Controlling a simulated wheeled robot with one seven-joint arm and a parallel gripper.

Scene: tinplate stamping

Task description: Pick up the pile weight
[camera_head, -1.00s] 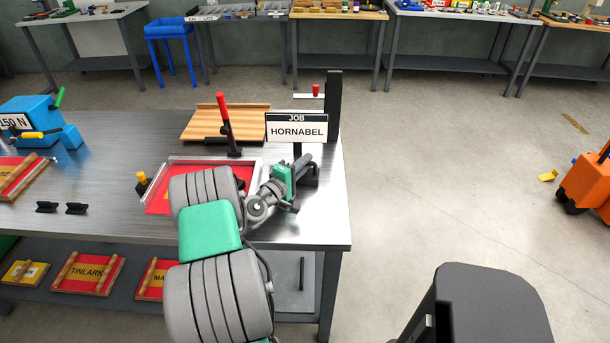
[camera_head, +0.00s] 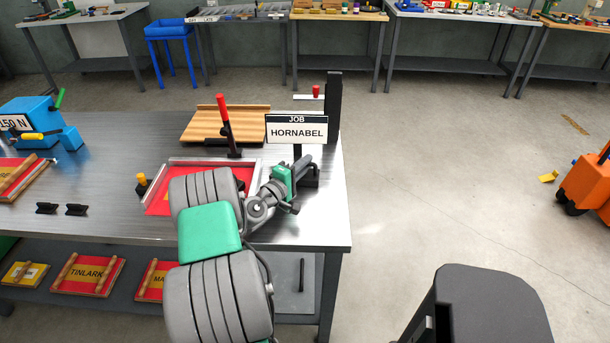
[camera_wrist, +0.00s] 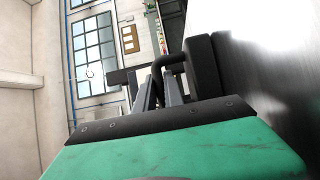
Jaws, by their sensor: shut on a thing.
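The pile weight looks like a dark block with a bent handle. In the wrist view the block (camera_wrist: 203,66) stands close to the bench surface, and my gripper (camera_wrist: 160,88) is shut on its handle. In the head view my gripper (camera_head: 302,168) is at the right end of the bench, just below the job sign. The dark weight (camera_head: 311,178) shows only in part there, behind the gripper. I cannot tell whether the weight touches the bench.
The HORNABEL job sign (camera_head: 297,132) and a dark upright post (camera_head: 334,105) stand close behind my gripper. A framed red tray (camera_head: 160,203), a red-handled lever (camera_head: 224,125) and a wooden board (camera_head: 190,127) lie left.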

